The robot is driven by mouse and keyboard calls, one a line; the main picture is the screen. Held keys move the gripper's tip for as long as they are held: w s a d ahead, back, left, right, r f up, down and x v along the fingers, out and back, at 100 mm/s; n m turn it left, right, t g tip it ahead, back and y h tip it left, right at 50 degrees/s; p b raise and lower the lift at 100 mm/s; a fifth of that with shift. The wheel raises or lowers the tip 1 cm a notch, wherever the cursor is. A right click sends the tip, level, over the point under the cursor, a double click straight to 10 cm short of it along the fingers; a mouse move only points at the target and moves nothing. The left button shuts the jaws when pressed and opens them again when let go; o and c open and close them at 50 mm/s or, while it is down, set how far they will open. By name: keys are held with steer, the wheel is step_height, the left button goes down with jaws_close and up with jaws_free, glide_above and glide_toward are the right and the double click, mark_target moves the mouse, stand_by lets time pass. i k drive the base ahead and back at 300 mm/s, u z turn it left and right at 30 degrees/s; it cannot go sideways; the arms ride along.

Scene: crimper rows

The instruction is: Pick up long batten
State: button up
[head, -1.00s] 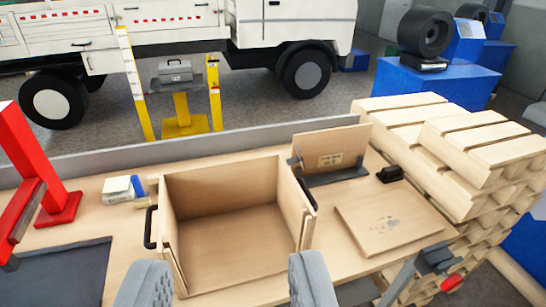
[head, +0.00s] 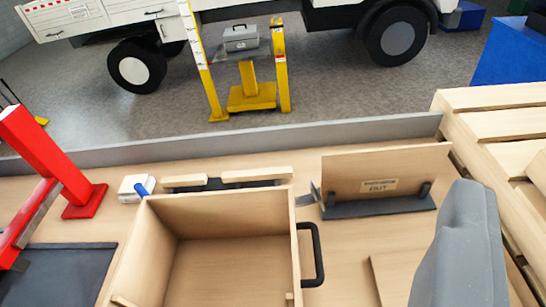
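Two pale wooden battens lie end to end on a low dark rest behind the open wooden box. The right one (head: 257,174) looks a little longer; the left one (head: 190,180) looks shorter. I cannot tell surely which is the long batten. One grey padded finger of my gripper (head: 463,255) shows large at the lower right, well apart from both battens. The other finger is outside the picture. The wide spread suggests that the gripper is open, and nothing shows in its grip.
The wooden box (head: 297,235) with a black side handle stands in front of the battens. A red frame (head: 50,155) is at left. A grey ledge (head: 250,142) runs behind, and pallets (head: 500,100) stand at right.

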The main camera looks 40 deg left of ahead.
mark_target(282, 172)
steer(key=u, duration=0.4)
steer(key=i, duration=0.85)
steer(key=u, duration=0.65)
